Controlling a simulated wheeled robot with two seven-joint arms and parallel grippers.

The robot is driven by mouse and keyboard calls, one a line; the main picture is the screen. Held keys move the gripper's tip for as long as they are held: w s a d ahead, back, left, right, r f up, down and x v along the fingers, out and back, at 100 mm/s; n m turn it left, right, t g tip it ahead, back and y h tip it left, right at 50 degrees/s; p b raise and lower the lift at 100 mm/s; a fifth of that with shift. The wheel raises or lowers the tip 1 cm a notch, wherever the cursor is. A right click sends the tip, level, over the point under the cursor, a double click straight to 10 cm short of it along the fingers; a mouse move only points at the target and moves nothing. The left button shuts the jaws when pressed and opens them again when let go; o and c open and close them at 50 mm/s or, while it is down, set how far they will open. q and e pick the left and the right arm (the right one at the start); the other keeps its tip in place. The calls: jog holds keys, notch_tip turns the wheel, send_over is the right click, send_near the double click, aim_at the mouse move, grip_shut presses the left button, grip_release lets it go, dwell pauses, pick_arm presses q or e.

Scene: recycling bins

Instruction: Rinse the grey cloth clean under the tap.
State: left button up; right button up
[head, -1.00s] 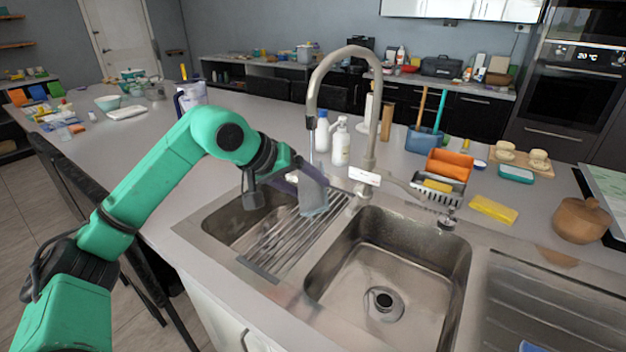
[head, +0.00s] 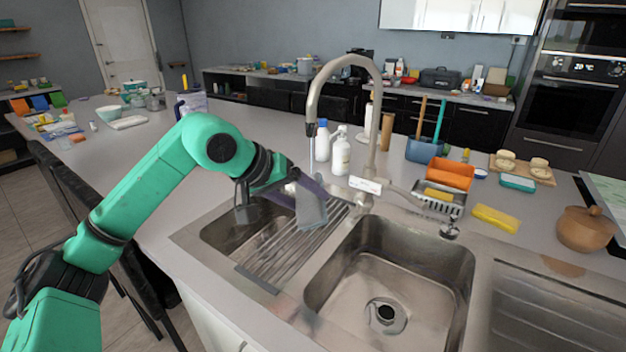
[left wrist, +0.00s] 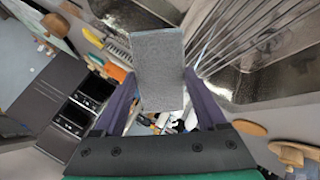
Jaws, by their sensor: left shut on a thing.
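The grey cloth (head: 310,208) hangs from the tips of my left gripper (head: 308,188) in the head view, above the drying rack over the left basin. The left gripper is shut on it. In the left wrist view, the cloth (left wrist: 160,62) is a flat grey panel between the two purple fingers (left wrist: 158,85). The tap (head: 312,100) arches over the sink, and its spout end is just above the cloth. A thin pale stream (head: 312,155) shows below the spout and meets the area of the cloth's top. Whether the cloth is dirty cannot be told. My right gripper is not in view.
The slatted rack (head: 280,252) covers part of the left basin. The right basin (head: 370,270) is empty. White bottles (head: 341,155) stand behind the tap.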

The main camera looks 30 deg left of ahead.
pick_arm(q)
jog(key=shift+s, duration=0.1)
dwell(0.4)
jog(key=s+d+r, duration=0.1)
jog(key=s+r, duration=0.3)
jog(key=shift+s, duration=0.4)
